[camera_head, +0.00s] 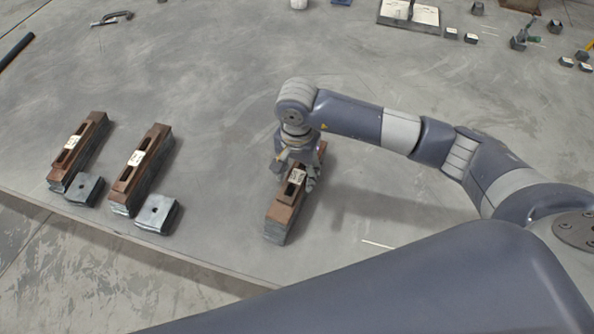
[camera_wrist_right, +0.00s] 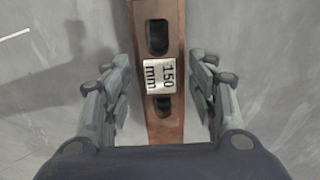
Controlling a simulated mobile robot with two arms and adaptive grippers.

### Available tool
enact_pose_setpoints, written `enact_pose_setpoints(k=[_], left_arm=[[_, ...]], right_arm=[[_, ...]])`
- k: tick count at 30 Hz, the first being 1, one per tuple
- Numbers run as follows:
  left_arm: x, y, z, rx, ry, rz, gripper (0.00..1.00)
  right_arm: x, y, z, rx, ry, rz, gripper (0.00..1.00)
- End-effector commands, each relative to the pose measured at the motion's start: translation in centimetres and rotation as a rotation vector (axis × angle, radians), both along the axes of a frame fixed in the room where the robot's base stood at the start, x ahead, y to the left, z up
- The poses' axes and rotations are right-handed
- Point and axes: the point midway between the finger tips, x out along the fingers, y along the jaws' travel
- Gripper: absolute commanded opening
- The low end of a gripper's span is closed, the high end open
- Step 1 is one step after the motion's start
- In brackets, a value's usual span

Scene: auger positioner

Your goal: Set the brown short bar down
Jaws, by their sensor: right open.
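The brown short bar (camera_head: 286,207) has a slot and a white label, and rests on top of a grey block (camera_head: 276,233) on the table. In the right wrist view the bar (camera_wrist_right: 164,112) runs between the fingers, its label reading "150 mm". My right gripper (camera_head: 297,180) is over the bar. Its fingers (camera_wrist_right: 163,95) stand open on either side of the bar, with a gap on both sides. The far part of the bar is partly hidden behind the gripper. My left gripper does not show.
Two similar brown bars on grey blocks, one at far left (camera_head: 85,140) and one nearer (camera_head: 147,158), lie left of my gripper. Square grey blocks (camera_head: 156,213) sit beside them. A clamp (camera_head: 112,17) lies at the back. The table (camera_head: 220,90) between is clear.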

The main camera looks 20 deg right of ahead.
Motion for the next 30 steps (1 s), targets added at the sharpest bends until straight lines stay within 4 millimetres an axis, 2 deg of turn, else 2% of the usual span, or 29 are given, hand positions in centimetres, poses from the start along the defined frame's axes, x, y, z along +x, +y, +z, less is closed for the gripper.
enact_pose_setpoints(k=[3, 5, 15, 21, 30], left_arm=[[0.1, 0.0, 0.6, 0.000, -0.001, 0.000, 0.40], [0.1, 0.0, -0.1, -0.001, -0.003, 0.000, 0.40], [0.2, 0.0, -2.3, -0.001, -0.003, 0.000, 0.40], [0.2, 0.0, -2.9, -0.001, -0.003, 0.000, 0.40], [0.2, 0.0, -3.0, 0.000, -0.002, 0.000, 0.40]], right_arm=[[0.0, 0.0, 0.5, 0.000, 0.000, -0.001, 0.53], [0.1, 0.0, 1.0, 0.002, -0.004, 0.001, 0.53], [0.2, 0.0, 8.1, 0.001, -0.006, 0.001, 0.53], [0.1, 0.0, 11.1, 0.000, -0.003, 0.000, 0.53], [0.0, 0.0, 12.3, 0.001, 0.001, 0.000, 0.53]])
